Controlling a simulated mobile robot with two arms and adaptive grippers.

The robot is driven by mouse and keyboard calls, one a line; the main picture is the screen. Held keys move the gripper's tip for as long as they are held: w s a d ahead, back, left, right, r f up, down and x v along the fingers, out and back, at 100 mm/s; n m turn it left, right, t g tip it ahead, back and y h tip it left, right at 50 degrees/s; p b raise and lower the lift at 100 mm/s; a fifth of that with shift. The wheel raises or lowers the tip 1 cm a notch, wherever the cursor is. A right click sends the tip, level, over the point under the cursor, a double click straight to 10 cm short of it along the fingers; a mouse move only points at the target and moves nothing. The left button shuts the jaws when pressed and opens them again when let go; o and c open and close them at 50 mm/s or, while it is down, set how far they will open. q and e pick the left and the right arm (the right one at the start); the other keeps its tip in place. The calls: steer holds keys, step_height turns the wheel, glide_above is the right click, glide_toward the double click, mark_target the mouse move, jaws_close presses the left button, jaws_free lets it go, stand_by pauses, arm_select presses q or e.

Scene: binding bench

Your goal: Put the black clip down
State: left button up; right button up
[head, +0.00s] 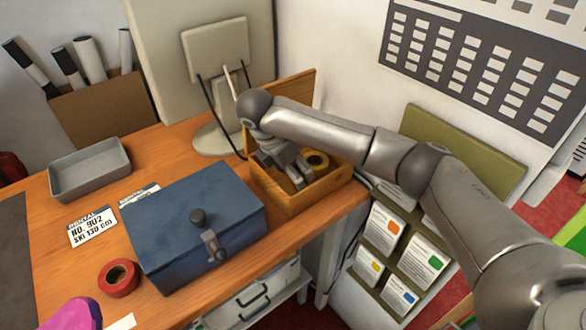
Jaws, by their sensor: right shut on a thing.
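My right gripper (291,174) reaches down into the open wooden box (300,200) at the right end of the bench. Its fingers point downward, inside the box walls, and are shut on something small. The black clip itself cannot be made out; the fingers and the box wall hide what is held. I cannot tell whether it touches the box floor. My left gripper is out of view.
A blue lidded box (165,225) stands left of the wooden box. A grey tray (90,170), a label card (92,228) and a red tape roll (118,277) lie further left. A monitor (215,55) stands behind. Bare wood shows around the tray.

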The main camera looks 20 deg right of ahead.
steer(key=shift+f, duration=0.3)
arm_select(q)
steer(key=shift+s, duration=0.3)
arm_select(e)
steer(key=shift+f, duration=0.1)
steer(key=o, duration=1)
steer(key=shift+c, duration=0.2)
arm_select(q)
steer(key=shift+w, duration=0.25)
arm_select(e)
steer(key=shift+r, duration=0.2)
arm_select(q)
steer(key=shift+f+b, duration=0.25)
steer(key=shift+b, duration=0.05)
arm_select(e)
steer(key=v, duration=1.1)
steer(key=shift+a+r, duration=0.25)
steer(key=shift+r, duration=0.05)
steer(key=shift+s, duration=0.1)
